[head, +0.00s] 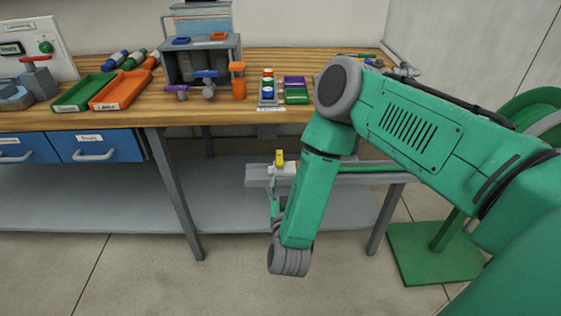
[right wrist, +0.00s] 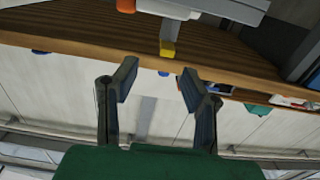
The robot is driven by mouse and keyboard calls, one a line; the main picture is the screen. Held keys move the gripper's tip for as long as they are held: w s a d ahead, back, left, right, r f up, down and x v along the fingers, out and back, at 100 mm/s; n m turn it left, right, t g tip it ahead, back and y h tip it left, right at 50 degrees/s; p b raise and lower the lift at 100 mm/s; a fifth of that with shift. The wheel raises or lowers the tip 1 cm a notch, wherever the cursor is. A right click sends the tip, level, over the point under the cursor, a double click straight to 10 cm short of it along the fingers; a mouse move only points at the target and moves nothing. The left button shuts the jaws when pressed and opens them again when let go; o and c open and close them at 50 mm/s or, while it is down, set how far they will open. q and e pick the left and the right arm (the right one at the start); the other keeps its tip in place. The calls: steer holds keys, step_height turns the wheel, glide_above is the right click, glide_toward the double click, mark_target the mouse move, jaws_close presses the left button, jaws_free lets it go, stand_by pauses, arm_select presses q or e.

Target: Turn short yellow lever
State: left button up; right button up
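The short yellow lever (head: 280,158) stands up from a pale valve body (head: 275,170) on a grey rail below the bench's front edge. In the right wrist view, a yellow tip (right wrist: 168,49) on a grey stem shows beyond the fingers, apart from them. My right gripper (right wrist: 158,86) is open, with nothing between its two dark fingers. In the head view my right forearm hides most of this gripper; a small green and grey part shows below the valve. My left gripper is in neither view.
A grey rail (head: 257,173) and green pipe (head: 366,167) run in front of the lower shelf (head: 80,200). The wooden bench (head: 190,114) holds an orange tray (head: 118,92), a green tray (head: 84,92) and small parts. A green hose reel (head: 535,105) stands right.

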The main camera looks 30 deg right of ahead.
mark_target(282, 157)
steer(key=w+d, duration=0.1)
steer(key=w, duration=0.1)
steer(key=w+d, duration=0.1)
steer(key=w, duration=0.2)
steer(key=w+b, duration=0.1)
steer(key=w, duration=0.2)
steer(key=shift+w+d+r, duration=0.1)
steer(key=shift+d+r, duration=0.25)
steer(key=shift+d, duration=0.05)
steer(key=shift+w+d+f, duration=0.1)
steer(key=shift+w+d, duration=0.25)
steer(key=shift+d, duration=0.15)
steer(key=shift+d+f, duration=0.25)
steer(key=shift+d, duration=0.45)
steer(key=shift+a, duration=0.1)
steer(key=c, duration=0.7)
steer(key=shift+w+a+r, duration=0.1)
steer(key=shift+a+r, duration=0.05)
steer(key=shift+a, duration=0.4)
jaws_close()
steer(key=shift+d, duration=0.15)
